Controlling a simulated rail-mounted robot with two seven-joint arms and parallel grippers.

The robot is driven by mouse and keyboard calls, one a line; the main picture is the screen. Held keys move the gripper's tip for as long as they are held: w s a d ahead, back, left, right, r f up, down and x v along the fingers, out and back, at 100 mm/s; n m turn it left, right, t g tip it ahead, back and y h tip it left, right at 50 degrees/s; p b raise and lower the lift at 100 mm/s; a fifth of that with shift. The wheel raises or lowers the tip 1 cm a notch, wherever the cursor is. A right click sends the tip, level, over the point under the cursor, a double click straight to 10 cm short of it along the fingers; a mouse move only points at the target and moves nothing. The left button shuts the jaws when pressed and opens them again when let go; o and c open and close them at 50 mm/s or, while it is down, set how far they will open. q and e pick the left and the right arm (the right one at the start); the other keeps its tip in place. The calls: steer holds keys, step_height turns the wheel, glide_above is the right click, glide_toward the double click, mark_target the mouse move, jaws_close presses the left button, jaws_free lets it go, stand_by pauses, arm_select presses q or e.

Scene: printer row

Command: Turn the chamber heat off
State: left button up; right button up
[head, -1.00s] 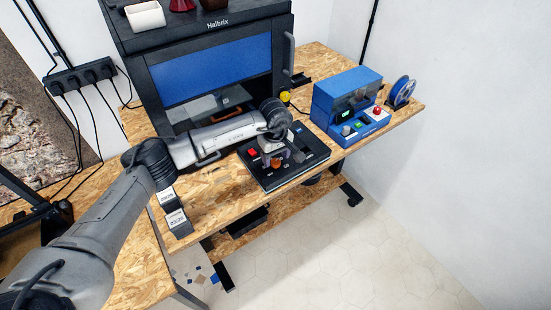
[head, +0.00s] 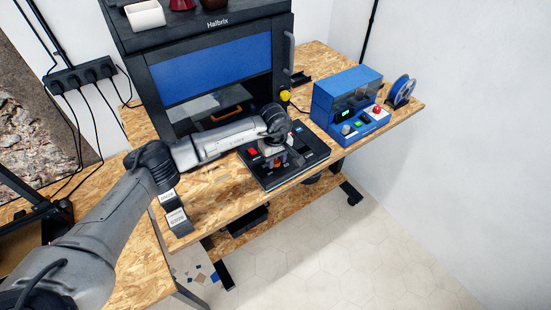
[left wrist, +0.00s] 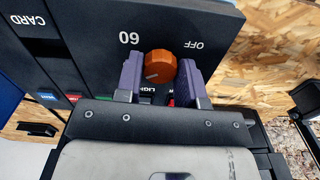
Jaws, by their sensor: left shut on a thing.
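In the left wrist view, an orange round knob (left wrist: 160,64) with a pale pointer mark on its lower left side stands on a black control panel (left wrist: 85,40). "60" is printed to its left and "OFF" to its upper right. My left gripper (left wrist: 160,78) has its purple fingers on both sides of the knob and is shut on it. In the head view the left gripper (head: 276,162) is over the panel (head: 312,155) on the bench, and the wrist hides part of it. The knob's own name is not readable. My right gripper is not in view.
A large printer (head: 215,28) stands behind the panel with a yellow knob (head: 285,95) at its side. A blue box (head: 345,95) and a blue spool (head: 402,90) stand to the right. Two small labelled blocks (head: 175,218) are at the bench's left front edge.

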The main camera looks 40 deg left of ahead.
arm_select(q)
steer(key=shift+c, duration=1.1)
